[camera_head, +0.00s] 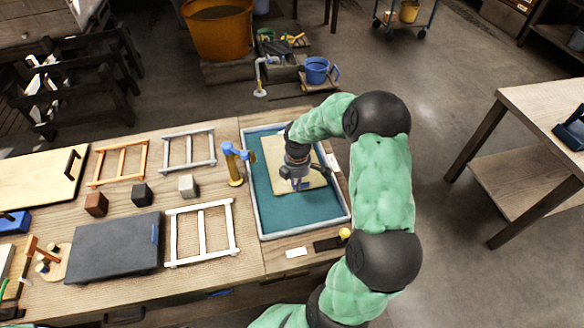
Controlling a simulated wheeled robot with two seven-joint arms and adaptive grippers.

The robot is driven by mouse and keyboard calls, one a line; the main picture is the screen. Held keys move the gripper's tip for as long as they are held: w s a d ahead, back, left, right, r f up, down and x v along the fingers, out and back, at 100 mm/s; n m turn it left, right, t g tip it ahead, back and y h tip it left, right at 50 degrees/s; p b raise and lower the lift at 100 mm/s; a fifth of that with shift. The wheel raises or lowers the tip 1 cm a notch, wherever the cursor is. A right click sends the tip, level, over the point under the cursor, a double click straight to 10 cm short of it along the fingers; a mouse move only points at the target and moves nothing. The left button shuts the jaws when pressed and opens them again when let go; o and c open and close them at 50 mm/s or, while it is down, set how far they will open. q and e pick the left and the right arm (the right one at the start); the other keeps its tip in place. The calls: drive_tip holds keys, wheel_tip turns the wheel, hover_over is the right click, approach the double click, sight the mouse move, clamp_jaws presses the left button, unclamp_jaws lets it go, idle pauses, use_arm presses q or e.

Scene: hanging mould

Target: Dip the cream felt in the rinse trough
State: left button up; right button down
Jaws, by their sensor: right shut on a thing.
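The cream felt (272,152) is a flat pale sheet over the upper part of the rinse trough (262,237), a shallow grey-rimmed basin with a teal inside. My right gripper (297,187) points down over the felt and is shut on it near its middle or lower part. The gripper hides part of the sheet, and I cannot tell whether the felt is touching the liquid or just above it. The left gripper is not in view.
A brass and blue tap-like piece (234,165) stands at the trough's left rim. Left on the bench are wooden frames (201,232), small blocks (188,186) and a dark slab (115,246). A black strip (327,243) lies below the trough. An orange tub (218,35) stands behind.

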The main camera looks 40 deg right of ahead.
drive_tip(key=shift+r+p, duration=1.95)
drive_tip(key=shift+r, duration=0.6)
wheel_tip(320, 180, up, 4)
drive_tip(key=p, duration=0.3)
